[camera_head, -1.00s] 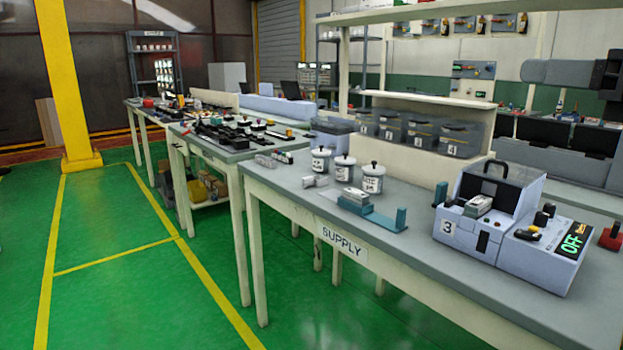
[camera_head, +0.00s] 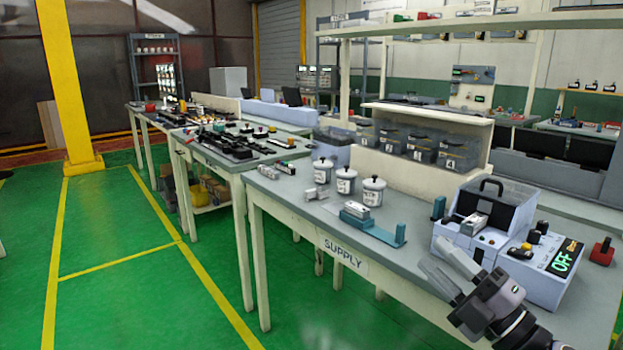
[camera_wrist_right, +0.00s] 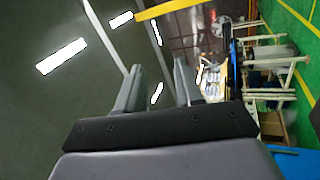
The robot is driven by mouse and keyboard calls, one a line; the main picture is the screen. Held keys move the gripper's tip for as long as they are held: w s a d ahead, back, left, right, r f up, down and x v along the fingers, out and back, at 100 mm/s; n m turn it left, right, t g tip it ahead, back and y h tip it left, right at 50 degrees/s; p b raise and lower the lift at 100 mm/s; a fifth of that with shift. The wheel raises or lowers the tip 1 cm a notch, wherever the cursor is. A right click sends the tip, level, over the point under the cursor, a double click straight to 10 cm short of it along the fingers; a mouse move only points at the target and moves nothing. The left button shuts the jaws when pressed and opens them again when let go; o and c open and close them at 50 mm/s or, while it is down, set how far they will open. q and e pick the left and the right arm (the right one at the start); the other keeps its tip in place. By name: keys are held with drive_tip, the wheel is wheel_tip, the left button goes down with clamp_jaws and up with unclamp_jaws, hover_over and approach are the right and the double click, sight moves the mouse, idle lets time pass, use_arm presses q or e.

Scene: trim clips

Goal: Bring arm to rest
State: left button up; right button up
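My right gripper (camera_head: 438,262) shows at the lower right of the head view, in front of the supply table's front edge and near the pale blue machine (camera_head: 480,240). Its two grey fingers are apart, with nothing between them. In the right wrist view the fingers (camera_wrist_right: 158,88) also stand apart and empty, against the dark ceiling and wall. My left gripper is not in the head view.
Clear bins (camera_head: 420,145) stand behind. A second table (camera_head: 215,155) holds dark parts. The green floor (camera_head: 110,230) at left is clear.

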drive_tip(key=s+d+f+m+g+h+p, duration=0.1)
drive_tip(key=s+f+m+g+h+p, duration=0.1)
drive_tip(key=s+f+m+h, duration=0.65)
drive_tip(key=s+d+f+m+g+h+p, duration=0.1)
drive_tip(key=s+f+m+h, duration=0.25)
drive_tip(key=f+m, duration=0.9)
drive_tip(key=s+a+f+g+p, duration=0.1)
drive_tip(key=s+f+g, duration=0.3)
drive_tip(key=s+f, duration=0.6)
drive_tip(key=shift+s+a+f, duration=0.15)
drive_tip(key=shift+f, duration=0.5)
